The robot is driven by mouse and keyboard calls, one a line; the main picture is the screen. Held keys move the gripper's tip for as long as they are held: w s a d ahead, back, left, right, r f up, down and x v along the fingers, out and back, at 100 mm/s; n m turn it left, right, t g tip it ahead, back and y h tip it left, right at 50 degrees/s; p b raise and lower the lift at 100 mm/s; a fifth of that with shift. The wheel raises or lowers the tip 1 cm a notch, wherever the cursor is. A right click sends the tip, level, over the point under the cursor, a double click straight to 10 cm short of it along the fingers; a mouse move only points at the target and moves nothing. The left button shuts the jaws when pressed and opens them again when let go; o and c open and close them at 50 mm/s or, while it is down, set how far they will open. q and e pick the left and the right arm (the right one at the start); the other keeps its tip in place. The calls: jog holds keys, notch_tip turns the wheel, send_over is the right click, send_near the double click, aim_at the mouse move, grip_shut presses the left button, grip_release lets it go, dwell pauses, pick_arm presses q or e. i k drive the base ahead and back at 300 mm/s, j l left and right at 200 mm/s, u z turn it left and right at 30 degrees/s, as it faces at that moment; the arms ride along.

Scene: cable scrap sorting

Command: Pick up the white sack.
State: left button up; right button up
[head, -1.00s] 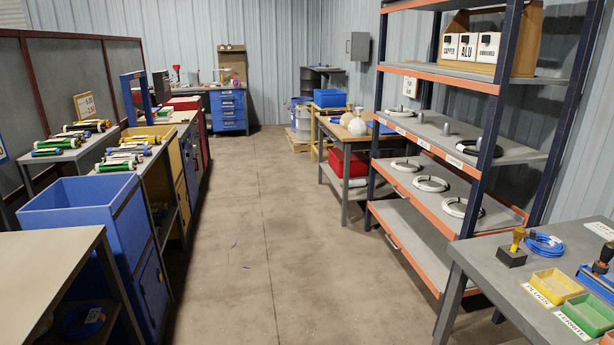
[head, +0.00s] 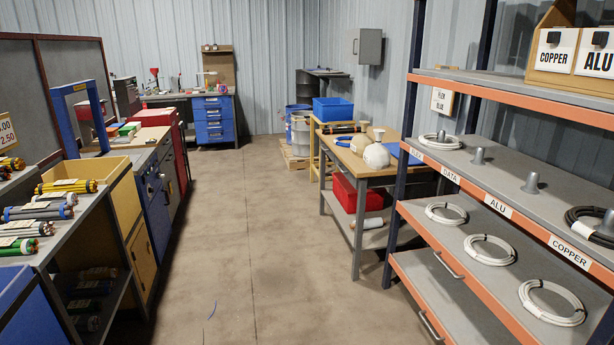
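Two pale, rounded, sack-like shapes stand close together on the wooden-topped workbench (head: 385,172), right of the aisle in the head view. The nearer one is a whitish sack (head: 376,157) with a narrow neck and a flared top. The other, a more beige sack (head: 360,144), is just behind it to the left. Neither of my grippers is in view, so I cannot tell their state.
A concrete aisle (head: 230,230) runs clear ahead, with a small blue scrap on it. The shelf rack (head: 500,205) with cable coils stands on the right. Benches with cable bundles (head: 40,211) line the left. A red bin (head: 358,192) sits under the workbench.

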aim_at(375, 156)
jog(key=i, duration=2.25)
jog(key=i+z, duration=0.1)
jog(key=i, duration=0.35)
jog(key=i+j+z, duration=0.15)
jog(key=i, duration=0.35)
jog(key=i+j+z, duration=0.1)
jog(key=i, duration=0.35)
jog(key=i+j+z, duration=0.1)
jog(key=i, duration=0.35)
